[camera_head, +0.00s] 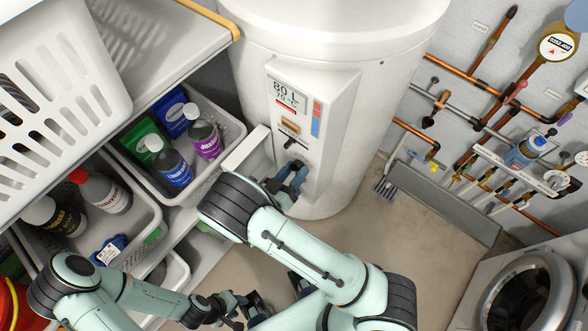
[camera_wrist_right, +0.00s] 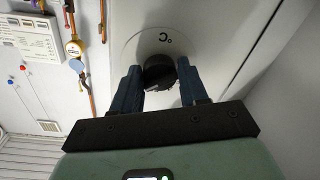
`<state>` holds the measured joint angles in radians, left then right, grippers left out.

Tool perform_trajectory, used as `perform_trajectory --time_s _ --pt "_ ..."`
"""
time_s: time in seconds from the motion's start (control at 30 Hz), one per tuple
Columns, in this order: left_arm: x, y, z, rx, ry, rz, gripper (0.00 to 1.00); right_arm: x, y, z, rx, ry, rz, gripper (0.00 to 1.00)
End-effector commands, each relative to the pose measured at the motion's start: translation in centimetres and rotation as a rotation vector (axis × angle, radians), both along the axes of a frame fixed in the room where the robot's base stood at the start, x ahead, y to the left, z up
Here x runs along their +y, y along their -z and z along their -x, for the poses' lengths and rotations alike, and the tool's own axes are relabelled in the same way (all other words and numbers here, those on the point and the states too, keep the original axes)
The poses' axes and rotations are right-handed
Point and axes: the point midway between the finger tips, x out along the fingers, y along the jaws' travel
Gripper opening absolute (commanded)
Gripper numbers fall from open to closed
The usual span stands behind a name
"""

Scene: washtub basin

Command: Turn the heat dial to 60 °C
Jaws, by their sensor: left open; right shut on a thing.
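The white boiler (camera_head: 335,60) stands at the back centre with a control panel (camera_head: 312,110) on its front. Its display (camera_head: 288,97) shows a line like 80 L and a red temperature line in the seventies, the last digit unclear. The heat dial (camera_wrist_right: 160,72) is a black knob on a round white plate marked °C in the right wrist view. My right gripper (camera_wrist_right: 159,84) is shut on the dial, one blue finger on each side. In the head view this gripper (camera_head: 292,180) hides most of the dial. My left gripper (camera_head: 244,306) is open and empty, low over the floor.
Crates with detergent bottles (camera_head: 172,162) stand on shelves at the left, below a white laundry basket (camera_head: 60,75). Copper pipes with valves and a gauge (camera_head: 556,46) line the right wall. A washing machine (camera_head: 530,290) is at the lower right. The floor (camera_head: 430,240) between is mostly clear.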

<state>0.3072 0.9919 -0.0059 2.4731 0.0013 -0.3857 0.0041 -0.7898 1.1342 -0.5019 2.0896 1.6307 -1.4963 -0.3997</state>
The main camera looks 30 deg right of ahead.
Motion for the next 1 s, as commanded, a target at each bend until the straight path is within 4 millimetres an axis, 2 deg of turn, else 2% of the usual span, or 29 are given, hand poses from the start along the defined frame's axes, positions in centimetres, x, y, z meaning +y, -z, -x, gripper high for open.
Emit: perform_trajectory --time_s 0.2,0.5,1.0 --pt "0.0 -1.9 -0.8 -0.01 0.0 0.0 0.43 -0.1 -0.4 0.1 0.142 0.003 0.06 0.13" --pt "0.0 -3.5 -1.7 -0.019 0.0 0.0 0.43 -0.1 -0.4 0.1 0.299 0.003 0.126 0.13" --pt "0.0 -4.0 -1.9 -0.022 0.0 0.0 0.43 -0.1 -0.2 0.2 0.369 0.005 0.157 0.13"
